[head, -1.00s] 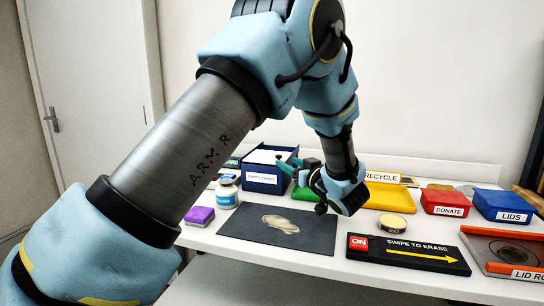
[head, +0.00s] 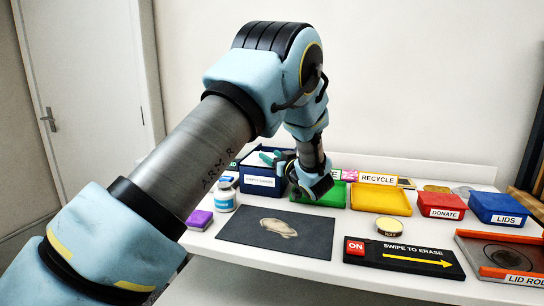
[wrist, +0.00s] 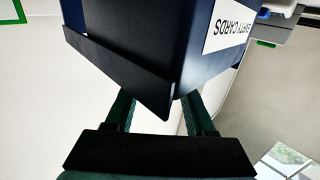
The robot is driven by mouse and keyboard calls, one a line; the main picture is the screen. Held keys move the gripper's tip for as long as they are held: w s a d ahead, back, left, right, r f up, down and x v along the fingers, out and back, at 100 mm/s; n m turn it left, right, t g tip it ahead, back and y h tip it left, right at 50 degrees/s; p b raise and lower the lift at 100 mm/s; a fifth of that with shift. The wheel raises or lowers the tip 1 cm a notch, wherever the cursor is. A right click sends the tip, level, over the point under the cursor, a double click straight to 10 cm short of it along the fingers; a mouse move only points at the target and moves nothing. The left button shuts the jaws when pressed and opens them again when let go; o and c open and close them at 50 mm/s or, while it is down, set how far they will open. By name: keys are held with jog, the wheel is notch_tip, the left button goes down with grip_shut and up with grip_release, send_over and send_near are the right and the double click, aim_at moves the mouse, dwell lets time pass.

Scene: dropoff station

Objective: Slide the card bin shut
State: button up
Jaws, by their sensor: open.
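The card bin (head: 262,182) is a dark blue open-topped box with a white label ending in "CARDS", standing at the back left of the counter. White cards show at its top. In the wrist view the bin (wrist: 190,62) fills the upper middle, with its label upside down and a black strip along one lower edge. My gripper (head: 279,161) is at the bin's right side, partly covering it. In the wrist view my gripper (wrist: 160,104) is open, its green fingers apart either side of a bin corner. Whether they touch the bin cannot be told.
Right of the bin are a green tray (head: 330,195), a yellow recycle tray (head: 381,200), a red donate bin (head: 441,206) and a blue lids bin (head: 499,208). A dark mat (head: 235,228) lies in front. A blue-labelled jar (head: 224,197) stands front left of the bin.

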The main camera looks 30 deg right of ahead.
grip_shut()
dwell(0.4)
jog(key=shift+s, duration=0.1)
dwell(0.9)
